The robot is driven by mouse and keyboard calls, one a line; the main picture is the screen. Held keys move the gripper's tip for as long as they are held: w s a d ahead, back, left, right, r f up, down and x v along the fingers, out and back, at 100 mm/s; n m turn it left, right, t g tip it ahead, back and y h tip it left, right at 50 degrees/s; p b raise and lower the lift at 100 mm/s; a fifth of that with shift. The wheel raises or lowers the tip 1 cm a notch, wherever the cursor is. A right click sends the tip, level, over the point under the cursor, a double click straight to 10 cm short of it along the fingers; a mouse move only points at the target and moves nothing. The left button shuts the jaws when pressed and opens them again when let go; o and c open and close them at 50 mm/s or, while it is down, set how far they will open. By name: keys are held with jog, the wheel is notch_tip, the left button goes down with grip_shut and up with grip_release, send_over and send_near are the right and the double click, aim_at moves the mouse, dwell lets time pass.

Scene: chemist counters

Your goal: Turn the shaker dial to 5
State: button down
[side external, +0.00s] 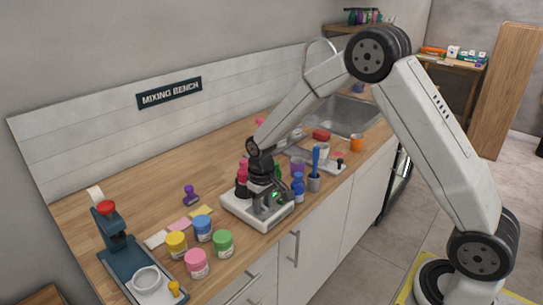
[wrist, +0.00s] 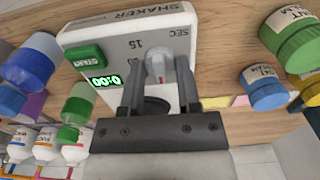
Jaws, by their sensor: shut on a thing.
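The shaker (side external: 236,208) is a white machine on the wooden counter in the side view, partly hidden by my gripper (side external: 263,182). In the wrist view the shaker (wrist: 100,35) shows a green START button (wrist: 86,57), a lit green display (wrist: 105,80), and the marks SEC and 15. The grey dial (wrist: 158,66) sits between the fingers of my gripper (wrist: 160,70), which are shut on it. Another number beside the left finger is partly covered. The dial's pointer setting cannot be read clearly.
Paint jars (side external: 202,228) and a dark blue press (side external: 118,245) stand left of the shaker. Bare counter lies at the back left.

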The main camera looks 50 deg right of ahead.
aim_at(262, 206)
jog(key=m, duration=0.4)
jog(key=shift+m, duration=0.3)
jog(key=m, duration=0.4)
dwell(0.4)
jog(key=shift+c, duration=1.6)
grip_release()
jog(key=shift+r, duration=0.15)
jog(key=shift+r, duration=3.8)
